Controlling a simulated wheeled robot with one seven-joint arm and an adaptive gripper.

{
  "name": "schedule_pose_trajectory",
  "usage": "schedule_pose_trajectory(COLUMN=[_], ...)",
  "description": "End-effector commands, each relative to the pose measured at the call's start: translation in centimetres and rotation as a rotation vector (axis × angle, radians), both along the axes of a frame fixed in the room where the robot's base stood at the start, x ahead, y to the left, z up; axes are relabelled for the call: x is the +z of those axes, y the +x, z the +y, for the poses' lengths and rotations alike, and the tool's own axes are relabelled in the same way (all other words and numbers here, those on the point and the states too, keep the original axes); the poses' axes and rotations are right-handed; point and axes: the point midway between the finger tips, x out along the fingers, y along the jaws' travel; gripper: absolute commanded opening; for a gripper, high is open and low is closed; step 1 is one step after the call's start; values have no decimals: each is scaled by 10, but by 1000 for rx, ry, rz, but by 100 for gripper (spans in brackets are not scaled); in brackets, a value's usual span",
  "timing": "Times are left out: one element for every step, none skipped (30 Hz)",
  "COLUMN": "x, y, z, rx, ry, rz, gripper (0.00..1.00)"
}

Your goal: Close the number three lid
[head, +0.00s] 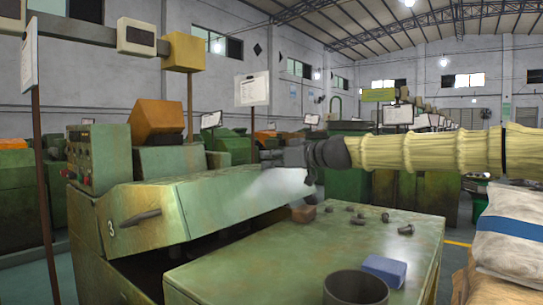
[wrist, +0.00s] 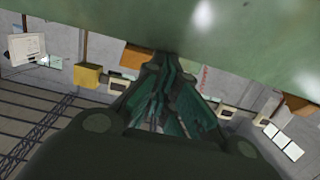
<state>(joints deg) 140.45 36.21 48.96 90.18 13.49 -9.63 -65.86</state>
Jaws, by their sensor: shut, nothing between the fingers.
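The number three lid (head: 185,207) is a worn green cover with a white "3" on its left end. It is raised, with a dark gap under its front edge. A dark handle (head: 140,218) sticks out from its left end. My gripper (head: 268,158) is at the lid's right end, level with its upper edge; contact cannot be told. In the wrist view my gripper (wrist: 163,62) has its fingers together and empty, and a green surface, likely the lid (wrist: 240,35), fills the top.
A green table (head: 320,250) in front holds several bolts (head: 405,229), a blue block (head: 384,270) and a dark cup (head: 356,288). A signpost (head: 40,170) and a control panel (head: 98,157) are at the left.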

Motion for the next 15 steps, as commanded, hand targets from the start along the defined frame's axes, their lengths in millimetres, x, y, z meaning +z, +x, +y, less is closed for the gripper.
schedule_pose_trajectory(x=[-17, -22, -30, -35, -40, -46, -51, -56, -62, -66, -71, -76, -79, -82, -86], y=[-2, -3, -4, -5, -6, -7, -7, -8, -9, -10, -10, -11, -11, -11, -12], z=[0, 1, 1, 1, 1, 1, 0, 0, 0, 0, 0, -1, -1, -1, -2], rx=[3, 5, 8, 9, 9, 10, 10, 10, 11, 12, 13, 13, 13, 14, 14], ry=[0, 0, -1, 0, 0, 1, 0, 0, 0, 0, 0, 0, 0, 0, 0], rz=[2, 1, 2, 2, 2, 1, 0, 0, 0, 1, 1, 1, 1, 1, 1], gripper=[0, 0, 0, 0, 0, 0, 0, 0, 0, 0, 0, 0, 0, 0, 0])
